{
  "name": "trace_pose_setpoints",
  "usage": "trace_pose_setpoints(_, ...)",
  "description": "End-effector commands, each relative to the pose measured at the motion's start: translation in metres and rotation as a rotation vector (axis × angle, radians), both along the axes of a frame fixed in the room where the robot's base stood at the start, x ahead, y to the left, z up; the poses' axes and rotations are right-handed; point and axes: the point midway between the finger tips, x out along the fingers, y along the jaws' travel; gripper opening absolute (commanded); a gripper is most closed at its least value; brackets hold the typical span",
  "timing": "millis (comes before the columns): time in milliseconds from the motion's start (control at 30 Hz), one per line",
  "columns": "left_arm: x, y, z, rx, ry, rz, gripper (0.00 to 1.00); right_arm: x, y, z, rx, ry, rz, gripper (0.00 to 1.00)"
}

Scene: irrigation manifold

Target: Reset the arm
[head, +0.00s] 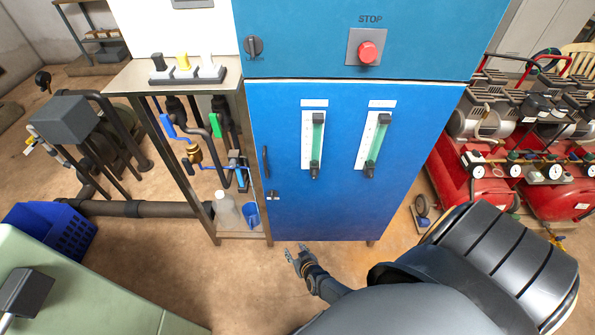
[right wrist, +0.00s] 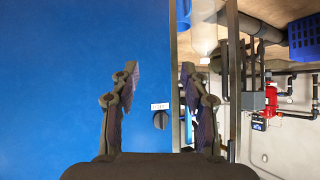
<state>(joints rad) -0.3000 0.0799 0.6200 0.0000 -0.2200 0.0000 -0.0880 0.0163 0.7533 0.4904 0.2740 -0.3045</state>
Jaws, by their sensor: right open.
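My right gripper (head: 299,256) is low in front of the blue cabinet (head: 283,139), near its lower left corner, over the floor. In the right wrist view my right gripper (right wrist: 162,88) has its two fingers spread wide with nothing between them. My left gripper does not show in either view.
A metal stand (head: 118,77) with coloured valves and pipes is left of the cabinet. Red compressors (head: 450,172) stand at right. A blue crate (head: 70,238) and a green surface (head: 80,295) are at lower left. The cabinet carries a red stop button (head: 367,53).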

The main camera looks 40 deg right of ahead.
Motion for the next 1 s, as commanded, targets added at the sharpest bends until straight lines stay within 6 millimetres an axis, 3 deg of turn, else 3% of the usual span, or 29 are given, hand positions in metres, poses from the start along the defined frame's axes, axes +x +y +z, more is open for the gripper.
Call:
trace_pose_setpoints(467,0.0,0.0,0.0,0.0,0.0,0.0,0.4,-0.007,0.0,-0.005,-0.001,0.019,0.008,0.46)
trace_pose_setpoints(567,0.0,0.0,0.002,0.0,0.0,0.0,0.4,-0.045,0.002,-0.029,0.005,0.127,0.05,0.46)
trace_pose_setpoints(700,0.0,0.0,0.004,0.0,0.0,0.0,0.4,-0.142,0.001,-0.076,0.007,0.39,0.132,0.46)
trace_pose_setpoints(800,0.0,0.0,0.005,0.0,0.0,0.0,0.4,-0.213,-0.006,-0.097,-0.004,0.571,0.169,0.46)
trace_pose_setpoints(900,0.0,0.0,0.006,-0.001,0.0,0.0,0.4,-0.268,-0.015,-0.108,-0.019,0.711,0.188,0.46)
trace_pose_setpoints(1000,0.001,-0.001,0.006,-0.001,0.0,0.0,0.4,-0.301,-0.021,-0.112,-0.031,0.795,0.197,0.46)
